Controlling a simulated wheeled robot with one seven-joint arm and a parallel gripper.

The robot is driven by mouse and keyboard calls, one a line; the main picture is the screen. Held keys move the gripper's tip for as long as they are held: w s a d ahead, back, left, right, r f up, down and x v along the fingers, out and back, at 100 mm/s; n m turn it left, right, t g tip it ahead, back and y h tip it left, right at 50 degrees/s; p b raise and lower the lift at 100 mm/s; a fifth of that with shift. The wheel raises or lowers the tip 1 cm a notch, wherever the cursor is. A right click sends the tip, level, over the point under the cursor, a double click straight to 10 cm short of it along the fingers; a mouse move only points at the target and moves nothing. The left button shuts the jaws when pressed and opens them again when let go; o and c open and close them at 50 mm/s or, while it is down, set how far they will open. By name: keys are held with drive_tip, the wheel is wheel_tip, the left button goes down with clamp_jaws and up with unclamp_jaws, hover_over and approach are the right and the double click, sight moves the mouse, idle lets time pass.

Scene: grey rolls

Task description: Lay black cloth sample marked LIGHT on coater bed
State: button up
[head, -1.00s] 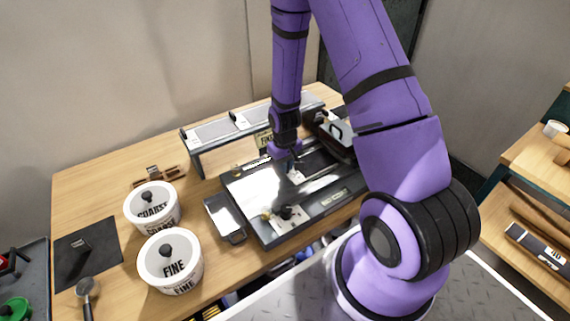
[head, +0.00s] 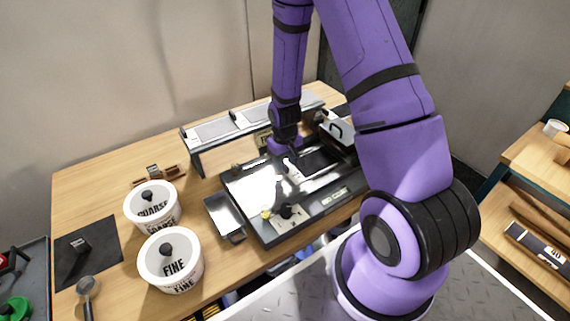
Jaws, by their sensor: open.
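The coater (head: 262,222) stands on the wooden table, with a shiny silver bed plate (head: 250,187) at its left. A flat black piece (head: 321,161) lies on the right part of the bed, partly hidden by my arm; it may be the black cloth sample, but I cannot read any LIGHT mark on it. My gripper (head: 289,160) is open, over the back middle of the bed. Its fingers are small and partly lost against the bright bed, and I see nothing clearly held between them.
Two white tubs, COARSE (head: 152,207) and FINE (head: 171,262), stand left of the coater beside a small metal tray (head: 224,217). A dark mat (head: 88,252) with a small block lies further left. A long rack (head: 217,133) stands behind the coater.

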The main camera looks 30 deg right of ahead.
wheel_tip(320, 180, up, 9)
idle(0.4)
drive_tip(key=shift+r, duration=0.1)
drive_tip(key=s+a+r+t, duration=0.1)
drive_tip(key=s+a+r, duration=0.15)
drive_tip(key=r, duration=0.85)
drive_tip(key=s+a+r+t, duration=0.15)
drive_tip(key=s+r, duration=0.25)
drive_tip(key=r, duration=0.6)
drive_tip(key=s+a+r+t, duration=0.2)
drive_tip(key=s+r, duration=1)
drive_tip(key=s, duration=0.4)
drive_tip(key=shift+a+t, duration=0.25)
drive_tip(key=shift+t, duration=0.1)
